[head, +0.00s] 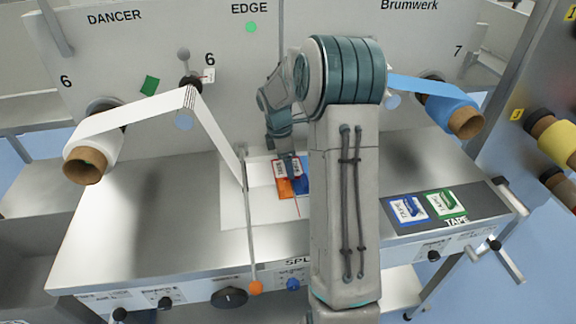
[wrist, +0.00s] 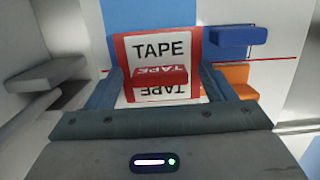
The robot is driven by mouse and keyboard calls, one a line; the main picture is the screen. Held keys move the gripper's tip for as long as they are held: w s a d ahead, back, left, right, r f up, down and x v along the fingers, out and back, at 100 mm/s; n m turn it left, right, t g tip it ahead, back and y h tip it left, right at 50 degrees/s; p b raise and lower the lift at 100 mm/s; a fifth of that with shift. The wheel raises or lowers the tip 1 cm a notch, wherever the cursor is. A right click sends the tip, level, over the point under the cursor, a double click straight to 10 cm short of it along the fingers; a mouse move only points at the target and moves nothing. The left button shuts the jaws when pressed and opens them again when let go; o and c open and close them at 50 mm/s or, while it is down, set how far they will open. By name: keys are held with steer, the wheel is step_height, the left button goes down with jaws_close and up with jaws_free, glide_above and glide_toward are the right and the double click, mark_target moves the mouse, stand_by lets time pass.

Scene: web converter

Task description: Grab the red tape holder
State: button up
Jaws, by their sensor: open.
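The red tape holder is a white card with a red border, the word TAPE and a raised red grip bar. It lies straight ahead in the wrist view (wrist: 160,48) and is partly hidden below my arm in the head view (head: 280,170). My gripper (wrist: 160,77) is open. Its two fingers stand left and right of the red bar, with a gap visible on both sides. In the head view my gripper (head: 287,160) is small and over the holder; contact cannot be told.
Orange (head: 284,188) and blue (head: 301,187) pieces lie close to the red holder. The blue tape holder (head: 409,209) and green tape holder (head: 447,204) lie on the dark pad at right. The white web (head: 222,137) and a thin upright rod (head: 248,220) are left of my arm.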

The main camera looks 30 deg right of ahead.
steer(key=c, duration=1.1)
